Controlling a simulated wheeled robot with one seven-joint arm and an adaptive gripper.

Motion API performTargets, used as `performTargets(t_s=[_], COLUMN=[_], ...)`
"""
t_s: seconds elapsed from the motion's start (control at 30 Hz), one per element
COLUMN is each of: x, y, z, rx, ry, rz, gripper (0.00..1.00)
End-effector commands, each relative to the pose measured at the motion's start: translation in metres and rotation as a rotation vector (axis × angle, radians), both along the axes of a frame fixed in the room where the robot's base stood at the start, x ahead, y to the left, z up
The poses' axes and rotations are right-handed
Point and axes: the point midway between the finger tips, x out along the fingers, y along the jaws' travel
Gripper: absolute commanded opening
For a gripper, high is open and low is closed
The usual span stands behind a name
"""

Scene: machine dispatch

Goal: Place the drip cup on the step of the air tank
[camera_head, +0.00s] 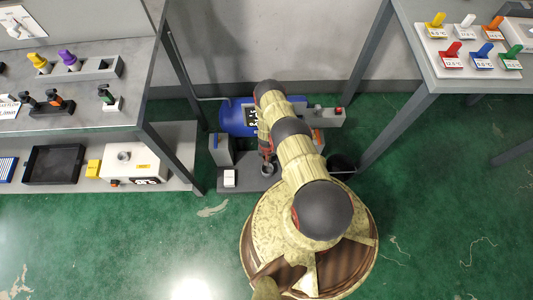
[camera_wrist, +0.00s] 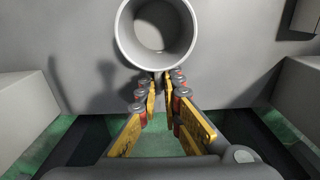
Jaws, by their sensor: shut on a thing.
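The drip cup (camera_wrist: 155,48) is a round, light grey, open cup at the top of the wrist view, seen from above. My gripper (camera_wrist: 160,82) is shut on the near side of the cup; its yellow fingers with red and grey joints meet just below the rim. Behind the cup is a broad grey surface (camera_wrist: 235,75) with the gripper's shadow on it. I cannot tell whether the cup touches this surface. In the head view the blue air tank (camera_head: 232,117) lies behind my arm, with a grey step (camera_head: 255,183) in front; my arm partly hides both.
A black bin (camera_head: 342,163) stands at the right by a table leg. Shelving (camera_head: 180,157) is on the left, a table (camera_head: 450,82) on the right. Green floor is open in front.

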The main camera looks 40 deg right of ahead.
Motion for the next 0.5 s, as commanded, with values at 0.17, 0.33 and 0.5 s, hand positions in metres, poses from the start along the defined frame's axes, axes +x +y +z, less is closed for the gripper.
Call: performTargets(t_s=[0.17, 0.33, 0.5], x=[-0.0003, 0.0005, 0.0002], y=[0.0002, -0.0001, 0.0001], z=[-0.0012, -0.0014, -0.0015], rx=[0.0, -0.001, 0.0], ry=[0.0, -0.001, 0.0], rz=[-0.001, 0.0, 0.0], gripper=[0.0, 0.14, 0.24])
